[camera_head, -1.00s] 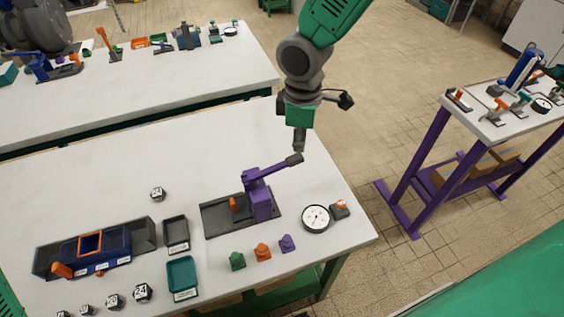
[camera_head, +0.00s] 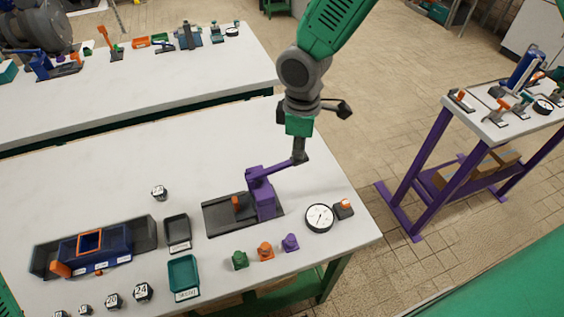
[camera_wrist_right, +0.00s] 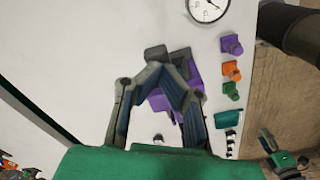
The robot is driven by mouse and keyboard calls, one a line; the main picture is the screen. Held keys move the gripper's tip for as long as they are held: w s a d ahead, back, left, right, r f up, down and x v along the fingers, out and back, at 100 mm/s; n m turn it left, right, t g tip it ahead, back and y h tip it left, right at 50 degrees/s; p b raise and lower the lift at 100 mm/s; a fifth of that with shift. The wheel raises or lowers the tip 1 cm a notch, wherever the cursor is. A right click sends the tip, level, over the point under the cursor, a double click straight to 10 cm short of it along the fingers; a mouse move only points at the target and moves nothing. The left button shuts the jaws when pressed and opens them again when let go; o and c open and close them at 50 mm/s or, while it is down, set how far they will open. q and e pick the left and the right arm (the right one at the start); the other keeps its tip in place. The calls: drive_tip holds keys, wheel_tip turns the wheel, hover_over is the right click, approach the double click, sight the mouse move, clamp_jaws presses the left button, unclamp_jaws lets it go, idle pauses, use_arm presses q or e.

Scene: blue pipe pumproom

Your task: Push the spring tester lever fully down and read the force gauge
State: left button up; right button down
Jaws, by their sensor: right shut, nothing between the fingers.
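The purple spring tester (camera_head: 262,194) stands on a dark base plate (camera_head: 218,219) on the near table. Its purple lever (camera_head: 272,170) points up and right, raised and slightly sloped, ending in a dark grip. My right gripper (camera_head: 300,157) is shut and empty, pointing down at the lever's end; it hides most of the grip, and I cannot tell whether it touches. In the right wrist view, its fingers (camera_wrist_right: 160,72) overlap the purple tester (camera_wrist_right: 193,72). The white round force gauge (camera_head: 319,217) lies right of the tester; its reading is too small. My left gripper is out of view.
Green (camera_head: 240,260), orange (camera_head: 265,251) and purple (camera_head: 290,242) small pieces stand in front of the tester. An orange-topped dark block (camera_head: 344,208) is beside the gauge. The table behind the tester is clear.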

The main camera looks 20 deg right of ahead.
sight(297, 162)
drive_tip(key=shift+a+f, duration=0.3)
drive_tip(key=shift+a, duration=0.1)
drive_tip(key=shift+f, duration=0.15)
drive_tip(key=shift+d+f+b, duration=0.6)
drive_tip(key=shift+d+f, duration=0.3)
drive_tip(key=shift+a+f+b, duration=0.4)
drive_tip(key=shift+a+f, duration=0.2)
drive_tip(key=shift+a, duration=0.1)
use_arm(q)
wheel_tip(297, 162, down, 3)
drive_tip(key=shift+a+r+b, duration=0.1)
drive_tip(key=shift+b, duration=0.25)
use_arm(e)
drive_tip(key=shift+d+f, duration=0.35)
drive_tip(key=shift+f, duration=0.55)
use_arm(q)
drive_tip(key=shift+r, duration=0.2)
use_arm(e)
drive_tip(key=shift+a+f, duration=0.1)
